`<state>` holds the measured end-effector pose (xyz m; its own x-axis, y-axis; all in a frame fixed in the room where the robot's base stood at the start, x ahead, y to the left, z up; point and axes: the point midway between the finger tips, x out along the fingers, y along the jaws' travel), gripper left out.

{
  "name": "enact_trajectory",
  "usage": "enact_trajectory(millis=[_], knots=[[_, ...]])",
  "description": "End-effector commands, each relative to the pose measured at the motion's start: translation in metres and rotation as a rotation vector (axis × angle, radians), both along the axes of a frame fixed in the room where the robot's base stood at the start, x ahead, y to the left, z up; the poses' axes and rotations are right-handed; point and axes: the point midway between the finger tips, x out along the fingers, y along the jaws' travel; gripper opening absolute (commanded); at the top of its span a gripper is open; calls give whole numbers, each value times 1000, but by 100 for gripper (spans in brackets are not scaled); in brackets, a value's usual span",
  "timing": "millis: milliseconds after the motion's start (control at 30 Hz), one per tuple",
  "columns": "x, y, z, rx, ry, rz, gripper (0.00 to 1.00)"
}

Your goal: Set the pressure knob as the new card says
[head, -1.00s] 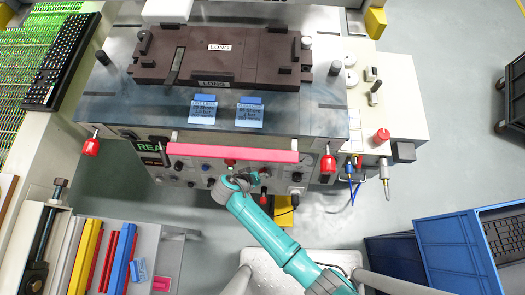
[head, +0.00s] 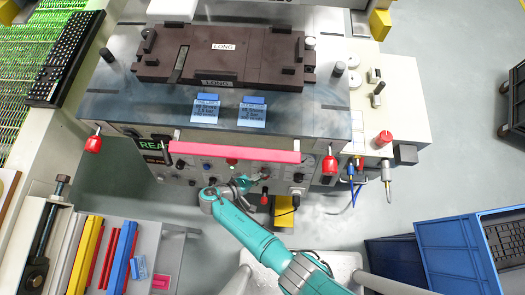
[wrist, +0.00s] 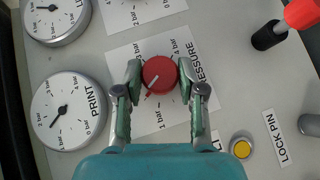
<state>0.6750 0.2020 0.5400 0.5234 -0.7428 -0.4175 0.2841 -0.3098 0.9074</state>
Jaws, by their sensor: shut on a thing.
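The red pressure knob (wrist: 159,75) is in the middle of the wrist view, on a white dial plate (wrist: 120,70) marked in bar. My gripper (wrist: 160,82) is shut on the knob, one finger on each side. In the head view my gripper (head: 255,181) is at the machine's front panel, below the pink bar.
The PRINT gauge (wrist: 68,110) is left of the knob, its needle pointing lower left. Another gauge (wrist: 55,15) is above it. A yellow button (wrist: 241,148) and a red-tipped pin (wrist: 285,25) are to the right. The pink bar (head: 235,151) overhangs the panel.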

Motion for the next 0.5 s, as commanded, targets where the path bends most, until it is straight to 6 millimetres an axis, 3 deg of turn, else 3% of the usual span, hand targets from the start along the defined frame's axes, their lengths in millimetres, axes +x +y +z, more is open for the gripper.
enact_trajectory(millis=[433,467,500], knots=[[0,0,-1,-9,2,4,4],[0,0,-1,-8,2,3,42],[0,0,-1,-8,2,3,52]])
